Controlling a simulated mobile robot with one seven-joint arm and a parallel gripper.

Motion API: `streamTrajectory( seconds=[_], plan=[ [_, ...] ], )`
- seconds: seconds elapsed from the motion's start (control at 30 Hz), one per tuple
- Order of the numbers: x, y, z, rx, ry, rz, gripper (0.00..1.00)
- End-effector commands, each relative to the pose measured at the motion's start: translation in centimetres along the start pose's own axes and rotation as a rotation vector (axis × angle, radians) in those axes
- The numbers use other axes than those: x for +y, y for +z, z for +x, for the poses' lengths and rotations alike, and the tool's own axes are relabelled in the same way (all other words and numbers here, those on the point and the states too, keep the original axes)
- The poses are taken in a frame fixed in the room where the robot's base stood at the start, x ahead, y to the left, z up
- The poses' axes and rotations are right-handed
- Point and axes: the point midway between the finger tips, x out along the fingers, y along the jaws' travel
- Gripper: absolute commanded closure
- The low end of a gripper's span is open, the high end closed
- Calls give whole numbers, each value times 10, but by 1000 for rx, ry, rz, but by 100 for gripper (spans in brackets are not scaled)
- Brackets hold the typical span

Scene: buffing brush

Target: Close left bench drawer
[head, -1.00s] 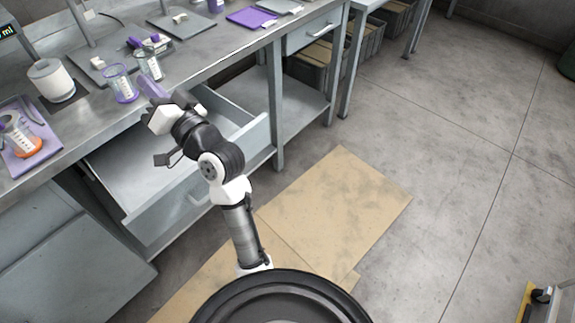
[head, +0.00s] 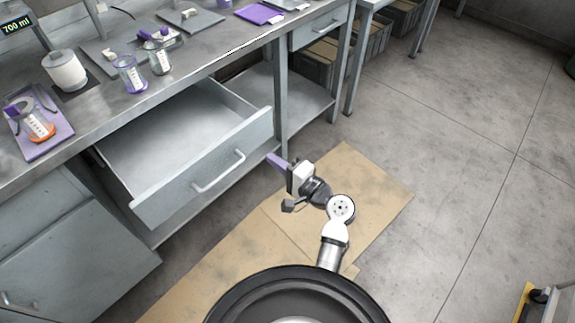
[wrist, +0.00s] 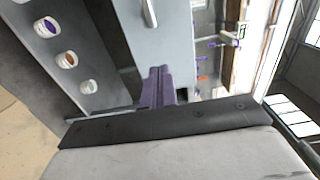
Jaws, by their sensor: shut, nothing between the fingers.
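The left bench drawer (head: 175,190) stands pulled out from under the bench, and its inside looks empty. Its front panel carries a bar handle (head: 219,172). My gripper (head: 274,159), with purple fingers, is shut and empty just right of the drawer front's right end in the head view. Contact between them cannot be told. In the wrist view the purple fingers (wrist: 157,85) are together, and a grey panel with a bar handle (wrist: 149,12) lies beyond them.
A bench leg (head: 281,100) stands right of the drawer.

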Motion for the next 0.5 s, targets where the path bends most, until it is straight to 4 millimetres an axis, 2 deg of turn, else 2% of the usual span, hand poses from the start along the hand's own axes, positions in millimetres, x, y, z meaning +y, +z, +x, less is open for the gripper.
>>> streamTrajectory(
  seconds=[0.03, 0.2, 0.33, 0.5],
  plan=[
    [-4, 1, 12, -5, 1, -1, 100],
    [-4, 0, 44, -2, 0, -1, 100],
    [-3, 1, 61, -3, 1, -2, 100],
    [-1, 0, 71, 0, 0, -2, 100]
  ],
)
